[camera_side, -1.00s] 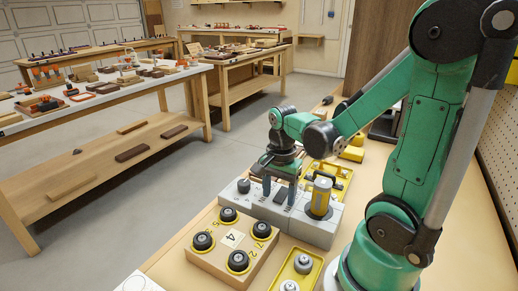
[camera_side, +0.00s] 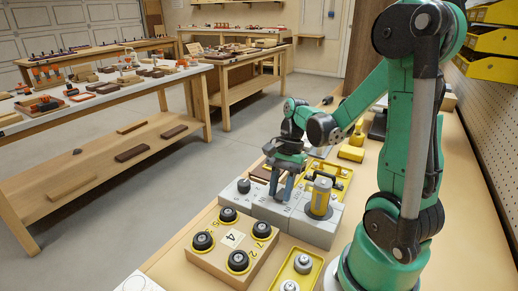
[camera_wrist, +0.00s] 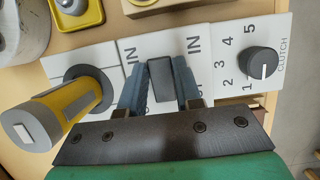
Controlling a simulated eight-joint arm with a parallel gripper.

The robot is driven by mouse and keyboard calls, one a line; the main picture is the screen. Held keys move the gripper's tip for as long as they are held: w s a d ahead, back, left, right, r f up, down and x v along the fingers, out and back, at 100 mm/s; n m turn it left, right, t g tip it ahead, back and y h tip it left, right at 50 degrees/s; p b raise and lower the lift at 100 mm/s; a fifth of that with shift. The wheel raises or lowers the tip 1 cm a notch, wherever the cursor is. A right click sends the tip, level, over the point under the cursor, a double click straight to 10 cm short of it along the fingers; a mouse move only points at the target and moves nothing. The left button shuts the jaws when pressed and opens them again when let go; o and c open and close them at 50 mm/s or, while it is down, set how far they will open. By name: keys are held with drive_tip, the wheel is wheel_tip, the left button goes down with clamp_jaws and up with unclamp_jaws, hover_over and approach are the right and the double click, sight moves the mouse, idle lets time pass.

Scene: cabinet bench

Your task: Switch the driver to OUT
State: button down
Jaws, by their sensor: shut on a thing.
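The driver unit is a light grey block (camera_side: 312,232) on the bench. It bears a numbered clutch dial (camera_wrist: 260,63), a dark grey switch block (camera_wrist: 160,82) in the middle, and a yellow and grey cylinder (camera_wrist: 70,112), which also shows upright in the side view (camera_side: 321,197). IN is printed on both sides of the switch, at its far end in the wrist view.
A wooden block with several black knobs (camera_side: 233,242) stands in front of the unit. A yellow tray with metal parts (camera_side: 298,265) lies beside it, and another yellow tray (camera_side: 335,176) lies behind. Yellow bins (camera_side: 490,40) hang at the right.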

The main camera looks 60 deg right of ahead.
drive_tip(key=shift+d+y, duration=0.1)
drive_tip(key=shift+y, duration=0.3)
drive_tip(key=c, duration=0.6)
unclamp_jaws()
drive_tip(key=shift+v, duration=2.85)
drive_tip(key=w+a+n+h, duration=0.1)
drive_tip(key=a+n, duration=0.1)
drive_tip(key=a+n+t+h, duration=0.1)
drive_tip(key=a+n, duration=0.1)
drive_tip(key=w+a+r+n+h, duration=0.1)
drive_tip(key=a+n, duration=0.1)
drive_tip(key=n, duration=0.1)
drive_tip(key=shift+w+t, duration=0.35)
drive_tip(key=shift+t, duration=0.05)
drive_tip(key=w+a+r+n+t+h, duration=0.1)
drive_tip(key=a+n+t, duration=0.4)
drive_tip(key=n, duration=0.6)
drive_tip(key=shift+w+a+r+h, duration=0.3)
drive_tip(key=shift+w+a+r, duration=0.15)
drive_tip(key=shift+a, duration=0.85)
